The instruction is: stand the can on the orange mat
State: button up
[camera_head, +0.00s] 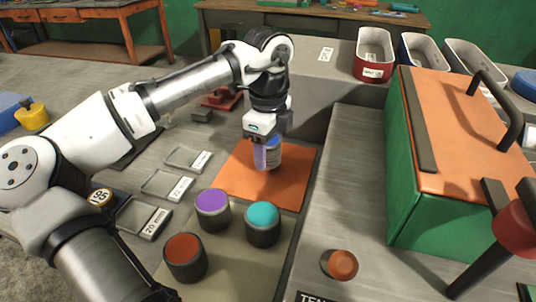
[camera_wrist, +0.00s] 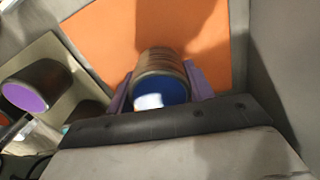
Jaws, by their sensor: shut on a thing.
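The can (camera_head: 274,155) is dark metal with a blue end, seen over the orange mat (camera_head: 235,175). My gripper (camera_head: 267,155) reaches down from above and is shut on it. In the wrist view the can (camera_wrist: 160,68) sits between the purple fingers of my gripper (camera_wrist: 160,90), its blue end facing the camera. The orange mat (camera_wrist: 105,40) lies behind it there. The can looks about upright in the head view. I cannot tell whether its base touches the mat.
Purple-topped (camera_head: 213,208), teal-topped (camera_head: 262,222) and red-topped (camera_head: 185,256) cylinders stand in front of the mat. Labelled shallow trays (camera_head: 165,185) lie to its left. A grey raised block (camera_head: 315,85) stands behind, and a green and orange chest (camera_head: 450,150) is at right.

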jog(key=shift+f, duration=0.8)
jog(key=shift+f, duration=0.15)
jog(key=o, duration=1.2)
notch_tip(320, 180, up, 12)
jog(key=shift+r+p, duration=0.15)
jog(key=shift+p, duration=0.2)
